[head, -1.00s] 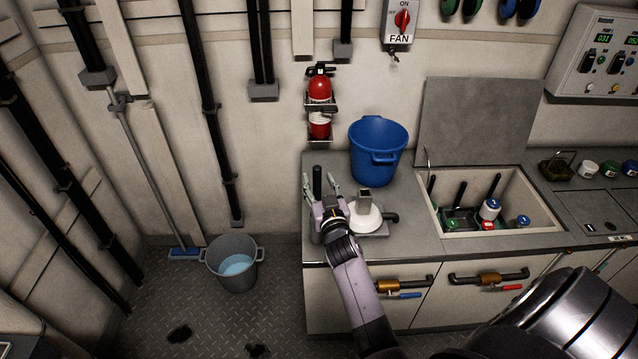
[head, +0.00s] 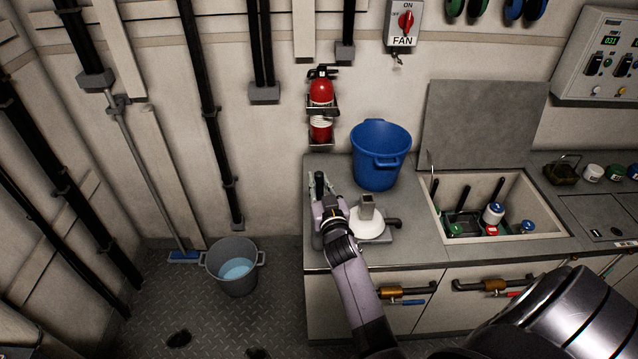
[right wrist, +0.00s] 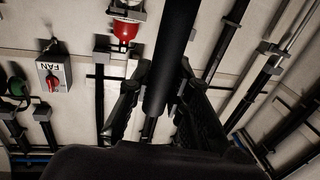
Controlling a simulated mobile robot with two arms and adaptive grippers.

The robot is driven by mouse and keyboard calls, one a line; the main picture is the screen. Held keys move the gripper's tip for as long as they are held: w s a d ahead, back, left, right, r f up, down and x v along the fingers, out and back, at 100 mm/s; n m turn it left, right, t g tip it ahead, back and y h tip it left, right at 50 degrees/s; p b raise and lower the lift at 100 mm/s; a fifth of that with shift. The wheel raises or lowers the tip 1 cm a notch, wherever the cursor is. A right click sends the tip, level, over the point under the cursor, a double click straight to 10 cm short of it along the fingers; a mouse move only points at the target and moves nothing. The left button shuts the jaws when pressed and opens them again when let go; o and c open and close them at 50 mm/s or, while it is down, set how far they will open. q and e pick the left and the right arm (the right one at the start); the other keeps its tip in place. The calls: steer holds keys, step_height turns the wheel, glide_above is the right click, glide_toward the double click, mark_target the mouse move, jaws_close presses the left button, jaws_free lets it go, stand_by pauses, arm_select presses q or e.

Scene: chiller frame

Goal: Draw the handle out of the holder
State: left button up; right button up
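The black handle (head: 319,183) stands upright at the left end of the counter. In the right wrist view the handle (right wrist: 172,55) is a thick dark rod running up between the fingers. My right gripper (head: 320,182) has its fingers closed in on both sides of it; the fingers also show in the right wrist view (right wrist: 165,85). The handle's lower end and the holder around it are hidden behind my gripper and wrist. My left gripper is not in view.
A white round piece with a grey square socket (head: 367,208) sits right beside my wrist. A blue bucket (head: 380,160) stands behind it on the counter (head: 410,235). A fire extinguisher (head: 321,92) hangs on the wall above. A grey bucket (head: 233,268) stands on the floor.

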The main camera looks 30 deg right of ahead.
jaws_close()
steer(key=shift+w+r, duration=0.1)
steer(key=shift+r, duration=0.1)
steer(key=shift+r, duration=0.15)
step_height(320, 180, up, 6)
steer(key=p, duration=0.5)
steer(key=shift+r+p, duration=0.25)
steer(key=shift+p, duration=0.1)
step_height(320, 180, up, 8)
steer(key=p, duration=0.7)
steer(key=shift+f, duration=0.1)
